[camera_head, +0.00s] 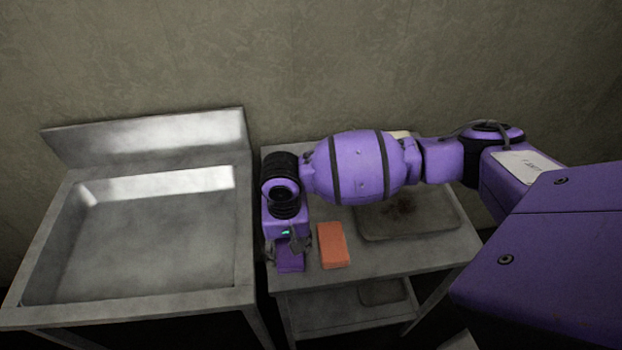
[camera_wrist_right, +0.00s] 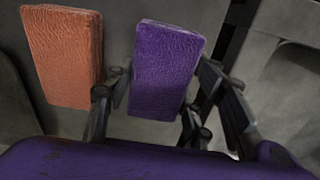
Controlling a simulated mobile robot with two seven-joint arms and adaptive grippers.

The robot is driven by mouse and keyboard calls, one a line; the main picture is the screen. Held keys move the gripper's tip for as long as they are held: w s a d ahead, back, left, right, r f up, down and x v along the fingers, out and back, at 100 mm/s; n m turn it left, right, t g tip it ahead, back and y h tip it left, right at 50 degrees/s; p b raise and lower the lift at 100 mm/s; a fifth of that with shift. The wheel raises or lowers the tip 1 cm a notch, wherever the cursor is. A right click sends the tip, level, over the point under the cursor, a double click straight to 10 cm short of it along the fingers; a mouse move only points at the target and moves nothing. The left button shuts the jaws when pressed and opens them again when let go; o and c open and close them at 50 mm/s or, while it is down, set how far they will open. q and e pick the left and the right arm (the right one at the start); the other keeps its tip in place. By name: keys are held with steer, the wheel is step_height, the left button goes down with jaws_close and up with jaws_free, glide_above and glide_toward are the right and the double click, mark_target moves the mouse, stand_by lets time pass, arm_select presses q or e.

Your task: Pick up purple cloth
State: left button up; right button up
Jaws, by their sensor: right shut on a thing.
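The purple cloth (camera_head: 290,260) is a folded, block-like piece at the front left of the metal table (camera_head: 400,262). It also shows in the right wrist view (camera_wrist_right: 165,70), upright in the picture between the two fingers. My right gripper (camera_head: 288,246) points down over the cloth and is shut on it. In the right wrist view the fingers (camera_wrist_right: 152,105) sit on either side of the cloth's lower part. I cannot tell whether the cloth touches the tabletop. My left gripper is not in view.
An orange block-like cloth (camera_head: 333,246) lies just right of the purple one, close to the gripper; it shows in the wrist view too (camera_wrist_right: 64,58). A stained tray (camera_head: 447,232) lies farther right. A deep metal sink (camera_head: 245,200) stands to the left, empty.

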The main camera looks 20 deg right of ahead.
steer(key=shift+w+r, duration=0.1)
steer(key=shift+r, duration=0.15)
